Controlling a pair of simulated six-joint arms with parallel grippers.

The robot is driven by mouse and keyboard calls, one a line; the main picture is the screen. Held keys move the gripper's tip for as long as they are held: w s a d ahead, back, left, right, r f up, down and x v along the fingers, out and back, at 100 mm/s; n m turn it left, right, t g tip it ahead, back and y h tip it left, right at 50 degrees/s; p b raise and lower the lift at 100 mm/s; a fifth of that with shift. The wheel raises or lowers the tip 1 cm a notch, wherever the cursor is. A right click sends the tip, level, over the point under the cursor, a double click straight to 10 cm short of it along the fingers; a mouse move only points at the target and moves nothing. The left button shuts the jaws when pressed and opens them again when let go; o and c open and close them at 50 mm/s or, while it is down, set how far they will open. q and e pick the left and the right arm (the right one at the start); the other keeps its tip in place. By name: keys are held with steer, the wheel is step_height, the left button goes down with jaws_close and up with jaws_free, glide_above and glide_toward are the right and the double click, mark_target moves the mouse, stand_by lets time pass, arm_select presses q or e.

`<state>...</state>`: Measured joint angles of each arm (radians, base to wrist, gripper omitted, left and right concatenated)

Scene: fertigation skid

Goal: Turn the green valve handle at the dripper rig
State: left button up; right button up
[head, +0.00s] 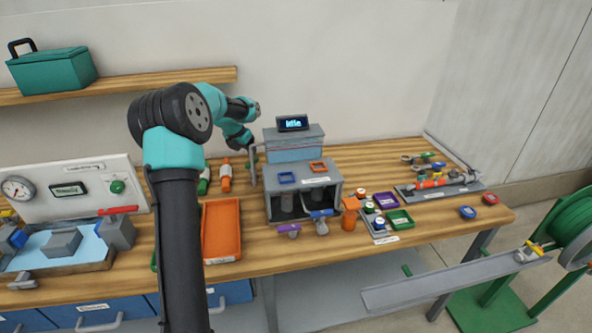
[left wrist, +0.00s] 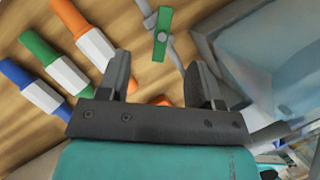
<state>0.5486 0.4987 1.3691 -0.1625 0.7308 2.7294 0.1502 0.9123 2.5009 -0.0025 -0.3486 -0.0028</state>
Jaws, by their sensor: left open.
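The dripper rig (head: 333,190) is a grey box with a clear tank on top and a display reading "Idle". The green valve handle (left wrist: 162,33) shows in the left wrist view as a short green bar with a round grey hub, on a grey pipe beside the tank. My left gripper (left wrist: 158,78) is open and empty. The handle lies beyond its fingertips, roughly in line with the gap between them, and I see no contact. In the head view my left arm reaches to the rig's left side, and the handle is hard to make out there. My right gripper is out of view.
Orange, green and blue bottles with white bands, such as the orange one (left wrist: 82,32), lie left of the handle. An orange tray (head: 222,228) sits in front of them. Small coloured trays and cups stand right of the rig. A green hose reel (head: 572,225) is at far right.

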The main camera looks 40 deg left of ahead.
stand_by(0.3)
arm_select(q)
steer(key=shift+r, duration=0.1)
steer(key=shift+c, duration=1.3)
steer(key=m, duration=0.2)
steer(key=r+m, duration=0.1)
steer(key=shift+s+m, duration=0.25)
steer(key=shift+m, duration=0.15)
steer(key=s+r+m, duration=0.2)
steer(key=r+m, duration=0.2)
steer(key=m, duration=1.2)
steer(key=s+d+r+m, duration=0.1)
steer(key=r+m, duration=0.3)
steer(key=m, duration=1.2)
steer(key=shift+s+r, duration=0.35)
steer(key=shift+s, duration=0.25)
steer(key=shift+f, duration=0.15)
